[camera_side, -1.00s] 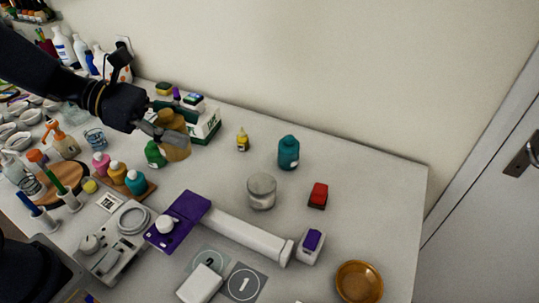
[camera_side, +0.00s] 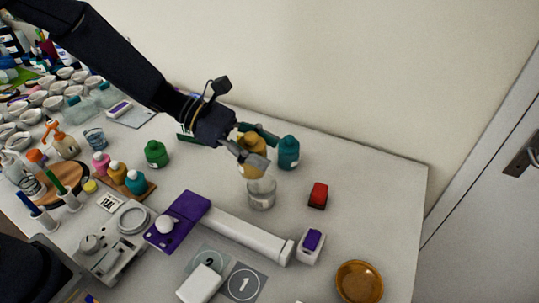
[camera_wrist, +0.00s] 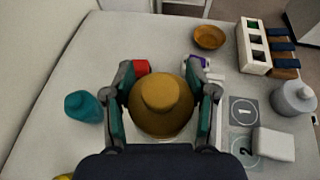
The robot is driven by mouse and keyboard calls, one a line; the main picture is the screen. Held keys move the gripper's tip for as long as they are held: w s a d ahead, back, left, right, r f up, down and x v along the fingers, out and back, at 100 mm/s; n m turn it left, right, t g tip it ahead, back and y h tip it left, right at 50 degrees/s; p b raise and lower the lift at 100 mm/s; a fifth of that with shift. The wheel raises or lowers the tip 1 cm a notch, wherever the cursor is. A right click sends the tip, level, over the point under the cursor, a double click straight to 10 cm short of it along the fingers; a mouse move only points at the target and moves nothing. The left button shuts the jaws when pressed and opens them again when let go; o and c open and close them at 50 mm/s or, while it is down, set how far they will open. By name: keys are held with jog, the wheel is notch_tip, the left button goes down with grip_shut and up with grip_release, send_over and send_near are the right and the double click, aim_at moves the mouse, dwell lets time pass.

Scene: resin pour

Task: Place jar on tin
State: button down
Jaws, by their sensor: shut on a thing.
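The amber-yellow jar (camera_side: 252,170) is upright between the fingers of my gripper (camera_side: 268,152), which is shut on it. The wrist view shows the jar (camera_wrist: 162,108) from above, with a finger of my gripper (camera_wrist: 166,92) on each side. The grey cylindrical tin (camera_side: 261,197) stands on the table directly below the jar in the side view. The jar's lower edge overlaps the tin's top there; I cannot tell whether they touch. The tin is largely hidden under the jar in the wrist view.
A teal bottle (camera_side: 289,152) stands close behind and right of the tin. A red block (camera_side: 318,195) lies to its right. A white tube (camera_side: 245,234) with a purple plate (camera_side: 178,220) lies in front. A brown bowl (camera_side: 359,281) is at the front right.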

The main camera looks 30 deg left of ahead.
jog(key=shift+w+d+f, duration=0.2)
jog(key=shift+w+f, duration=0.25)
jog(key=shift+f, duration=0.15)
jog(key=shift+w+d+f, duration=0.2)
jog(key=shift+w+f, duration=0.2)
jog(key=shift+f, duration=0.15)
jog(key=shift+w+f, duration=0.15)
jog(key=shift+f, duration=1.45)
jog(key=shift+c, duration=1.7)
grip_release()
jog(key=shift+f, duration=0.15)
